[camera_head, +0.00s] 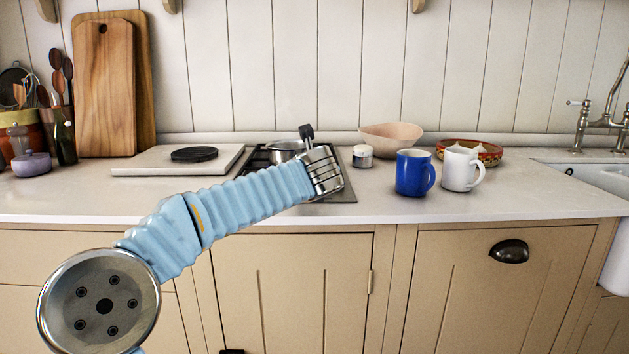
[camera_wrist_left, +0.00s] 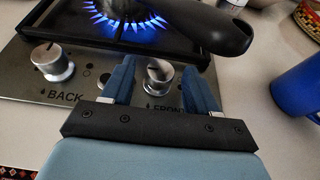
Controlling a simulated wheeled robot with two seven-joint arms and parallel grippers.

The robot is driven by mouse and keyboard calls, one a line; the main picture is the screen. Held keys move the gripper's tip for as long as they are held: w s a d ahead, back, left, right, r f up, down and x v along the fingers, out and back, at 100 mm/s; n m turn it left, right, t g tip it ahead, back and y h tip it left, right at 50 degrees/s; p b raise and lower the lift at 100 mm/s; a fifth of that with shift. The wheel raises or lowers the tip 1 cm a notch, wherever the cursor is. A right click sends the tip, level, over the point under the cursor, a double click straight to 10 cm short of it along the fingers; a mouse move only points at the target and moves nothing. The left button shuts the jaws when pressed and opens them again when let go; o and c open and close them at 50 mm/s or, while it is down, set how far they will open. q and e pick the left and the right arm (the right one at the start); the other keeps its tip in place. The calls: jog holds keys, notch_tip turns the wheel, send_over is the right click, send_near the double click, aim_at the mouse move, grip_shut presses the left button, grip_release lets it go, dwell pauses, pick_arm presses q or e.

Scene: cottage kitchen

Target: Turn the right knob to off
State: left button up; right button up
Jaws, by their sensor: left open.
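The right knob (camera_wrist_left: 158,75), silver and round with a dark mark on top, sits on the steel hob panel (camera_wrist_left: 92,85) above the partly hidden label FRONT. The left knob (camera_wrist_left: 51,61) is above the label BACK. My left gripper (camera_wrist_left: 160,66) is open. Its two blue fingers stand on either side of the right knob; I cannot tell whether they touch it. A blue flame (camera_wrist_left: 110,20) burns at the burner under the pan. In the head view my left arm's wrist hides the knobs and the fingers. My right gripper is not in view.
The pan's black handle (camera_wrist_left: 205,25) juts over the panel just beyond the right finger. A blue mug (camera_head: 414,174), a white mug (camera_head: 460,170) and a small jar (camera_head: 362,156) stand right of the hob. A pale board (camera_head: 165,160) lies to its left.

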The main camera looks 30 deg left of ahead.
pick_arm(q)
jog(key=c, duration=1)
jog(key=shift+c, duration=0.2)
